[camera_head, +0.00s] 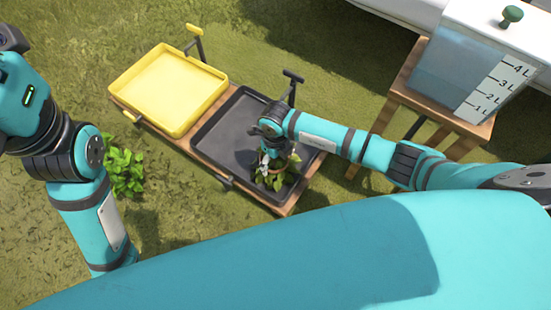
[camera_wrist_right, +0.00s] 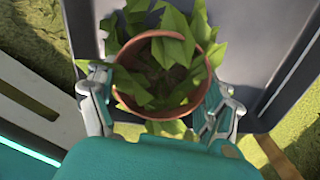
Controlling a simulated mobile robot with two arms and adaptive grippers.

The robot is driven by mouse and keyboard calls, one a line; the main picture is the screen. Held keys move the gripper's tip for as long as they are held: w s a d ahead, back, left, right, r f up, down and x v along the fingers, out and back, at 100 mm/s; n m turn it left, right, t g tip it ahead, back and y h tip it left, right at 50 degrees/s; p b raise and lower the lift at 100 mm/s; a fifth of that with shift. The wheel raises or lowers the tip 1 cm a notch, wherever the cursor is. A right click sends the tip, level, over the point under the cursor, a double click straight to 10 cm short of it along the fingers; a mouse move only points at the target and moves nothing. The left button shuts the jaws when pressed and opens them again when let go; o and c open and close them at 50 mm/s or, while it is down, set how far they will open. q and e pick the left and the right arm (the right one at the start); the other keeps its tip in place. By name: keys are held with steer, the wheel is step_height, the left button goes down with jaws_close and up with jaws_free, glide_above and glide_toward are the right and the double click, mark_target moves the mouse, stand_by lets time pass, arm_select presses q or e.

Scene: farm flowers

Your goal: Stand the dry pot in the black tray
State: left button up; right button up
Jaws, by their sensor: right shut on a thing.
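The terracotta pot (camera_wrist_right: 150,112) holds soil and a green leafy plant. My right gripper (camera_head: 270,162) is shut on it, with one finger on each side of the pot in the right wrist view (camera_wrist_right: 158,100). The plant's leaves (camera_head: 275,181) show in the head view over the near right part of the black tray (camera_head: 222,138). The pot looks about upright; whether its base touches the tray floor is hidden. The rest of the black tray looks empty. My left arm shows at the left, but its gripper fingers do not.
A leafy green plant (camera_head: 124,172) stands on the grass at the left. A water tank (camera_head: 478,75) marked in litres stands on a wooden stand (camera_head: 399,92) at the right.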

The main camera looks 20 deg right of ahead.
steer(key=shift+f, duration=0.15)
steer(key=o, duration=1.3)
